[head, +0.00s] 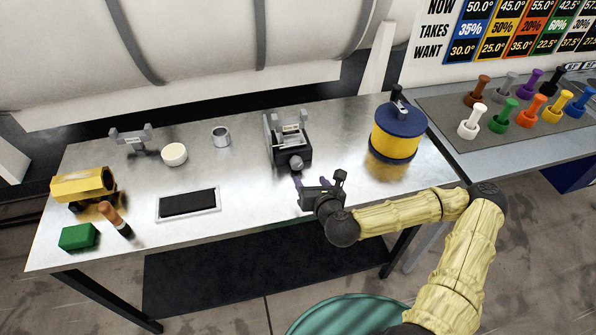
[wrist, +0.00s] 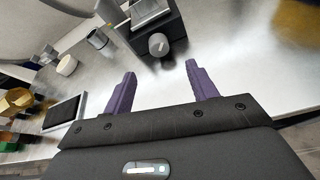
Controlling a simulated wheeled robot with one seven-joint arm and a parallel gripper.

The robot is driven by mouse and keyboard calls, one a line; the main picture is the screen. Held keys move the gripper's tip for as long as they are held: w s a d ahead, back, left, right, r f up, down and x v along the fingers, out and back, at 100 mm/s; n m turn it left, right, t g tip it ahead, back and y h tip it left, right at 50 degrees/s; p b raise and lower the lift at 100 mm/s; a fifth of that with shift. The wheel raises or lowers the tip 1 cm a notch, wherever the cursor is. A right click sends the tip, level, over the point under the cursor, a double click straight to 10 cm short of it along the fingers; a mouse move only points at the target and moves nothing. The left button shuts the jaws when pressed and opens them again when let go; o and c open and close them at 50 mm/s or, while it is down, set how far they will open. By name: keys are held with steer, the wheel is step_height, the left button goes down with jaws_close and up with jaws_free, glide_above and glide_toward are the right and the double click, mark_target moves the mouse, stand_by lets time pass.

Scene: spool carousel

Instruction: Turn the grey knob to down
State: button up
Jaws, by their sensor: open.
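The grey knob (head: 297,163) sticks out from the front of a black device (head: 305,154) at the middle of the metal table. In the wrist view the knob (wrist: 157,44) is round, with a pale mark on its face; I cannot tell for certain which way the mark points. My gripper (head: 310,181) is just in front of the knob, on the near side of the device. In the wrist view its two purple fingers (wrist: 160,69) are spread open, with nothing between them. The knob lies beyond the fingertips, roughly centred between them, and apart from them.
A yellow drum with a blue top (head: 395,140) stands right of the device. A metal cup (head: 221,136), a white round piece (head: 174,154) and a black pad (head: 188,203) are to the left. The metal table (head: 250,205) is bare around my gripper.

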mark_target(298, 165)
steer(key=shift+w+a+f+b, duration=0.15)
steer(key=shift+f+b, duration=0.15)
steer(key=shift+b, duration=0.5)
steer(key=shift+w+a+b, duration=0.1)
steer(key=shift+b, duration=0.3)
steer(key=b+x, duration=0.3)
steer(key=x, duration=0.7)
steer(key=shift+b, duration=0.35)
steer(key=shift+w+a+f, duration=0.1)
steer(key=shift+w+a, duration=0.15)
steer(key=shift+w, duration=0.35)
steer(key=c, duration=1)
